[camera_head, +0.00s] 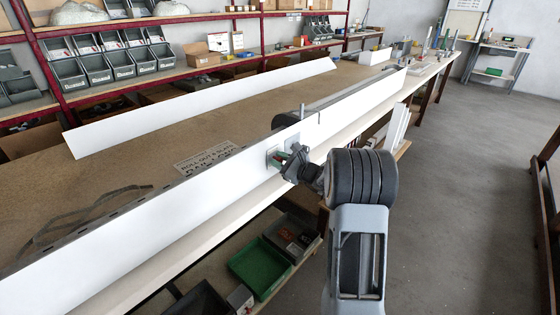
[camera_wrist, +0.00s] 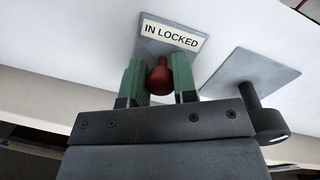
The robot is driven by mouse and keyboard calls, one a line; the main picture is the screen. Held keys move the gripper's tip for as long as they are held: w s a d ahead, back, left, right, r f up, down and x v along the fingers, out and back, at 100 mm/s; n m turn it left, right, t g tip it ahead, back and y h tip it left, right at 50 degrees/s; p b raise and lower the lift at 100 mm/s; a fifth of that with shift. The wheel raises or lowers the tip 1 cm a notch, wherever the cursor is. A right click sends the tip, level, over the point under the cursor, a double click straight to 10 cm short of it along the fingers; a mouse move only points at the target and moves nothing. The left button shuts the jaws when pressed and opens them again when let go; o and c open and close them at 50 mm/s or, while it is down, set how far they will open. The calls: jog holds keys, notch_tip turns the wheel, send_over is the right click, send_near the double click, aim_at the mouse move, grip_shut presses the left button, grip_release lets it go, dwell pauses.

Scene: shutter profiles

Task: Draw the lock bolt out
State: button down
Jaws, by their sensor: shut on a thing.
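The lock bolt shows as a red knob (camera_wrist: 159,78) in the wrist view, in front of a grey plate labelled "IN LOCKED" (camera_wrist: 172,34). The plate is on the face of a long white profile (camera_head: 190,210). My gripper (camera_wrist: 158,84) has its green fingers on either side of the knob and is shut on it. In the head view my gripper (camera_head: 288,160) is up against the profile's front face, and the knob is hard to make out there.
Right of the knob, a second grey plate (camera_wrist: 247,72) carries a dark stem with a ringed end (camera_wrist: 271,126), close to my gripper. Another white profile (camera_head: 200,108) lies behind on the bench (camera_head: 120,180). A green bin (camera_head: 260,268) sits below. Floor at right is clear.

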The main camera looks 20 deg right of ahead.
jog(key=shift+b+v, duration=0.6)
jog(key=shift+v, duration=0.65)
jog(key=c, duration=1.1)
grip_release()
jog(key=shift+s, duration=0.15)
jog(key=shift+o, duration=1)
jog(key=v, duration=1.3)
jog(key=shift+s+b, duration=0.3)
jog(key=shift+s, duration=0.1)
jog(key=shift+d+f, duration=0.1)
jog(key=shift+d, duration=0.05)
